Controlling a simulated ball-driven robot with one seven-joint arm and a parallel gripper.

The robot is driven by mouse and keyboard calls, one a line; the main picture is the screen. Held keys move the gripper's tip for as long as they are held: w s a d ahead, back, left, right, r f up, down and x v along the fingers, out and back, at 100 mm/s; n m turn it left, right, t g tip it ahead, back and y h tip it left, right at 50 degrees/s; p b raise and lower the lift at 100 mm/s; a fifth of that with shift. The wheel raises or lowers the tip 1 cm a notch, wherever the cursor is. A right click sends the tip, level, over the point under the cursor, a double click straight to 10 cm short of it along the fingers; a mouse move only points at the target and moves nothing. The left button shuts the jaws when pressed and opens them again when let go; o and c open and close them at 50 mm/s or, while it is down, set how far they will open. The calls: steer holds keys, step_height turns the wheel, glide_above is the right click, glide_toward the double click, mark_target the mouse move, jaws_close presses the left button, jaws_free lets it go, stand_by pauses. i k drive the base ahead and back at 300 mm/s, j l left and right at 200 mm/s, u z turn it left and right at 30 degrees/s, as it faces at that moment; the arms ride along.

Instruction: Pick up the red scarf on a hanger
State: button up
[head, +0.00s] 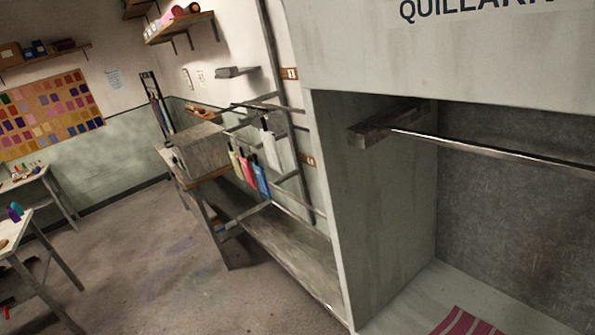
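Several small cloths hang from a metal rack (268,110) in the middle of the head view. One is a pinkish-red cloth (248,171), hanging between a pale yellow-green cloth (236,164) and a blue cloth (261,180). A white cloth (270,148) hangs just above and to the right. The red one may be the scarf, but it is too small to make out a hanger. My gripper is not in view.
A grey cabinet (375,190) with an empty metal rail (490,150) fills the right side. A red striped cloth (467,322) lies at its bottom. Worktables (40,235) stand at left. The floor (150,255) between is mostly clear.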

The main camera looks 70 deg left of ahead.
mark_target(244, 162)
steer(key=u, duration=2.4)
steer(key=l+z, duration=0.1)
steer(key=z, duration=0.4)
steer(key=l+z, duration=0.1)
steer(key=z, duration=0.4)
steer(key=l+z, duration=0.1)
steer(key=z, duration=0.4)
steer(key=i+j+u, duration=0.45)
steer(key=j, duration=0.15)
steer(key=i+j+u, duration=1)
steer(key=i+u, duration=0.4)
steer(key=i+l, duration=0.15)
steer(key=i, duration=0.45)
steer(key=i+l, duration=0.15)
steer(key=i, duration=0.45)
steer(key=i+l, duration=0.1)
steer(key=i, duration=0.5)
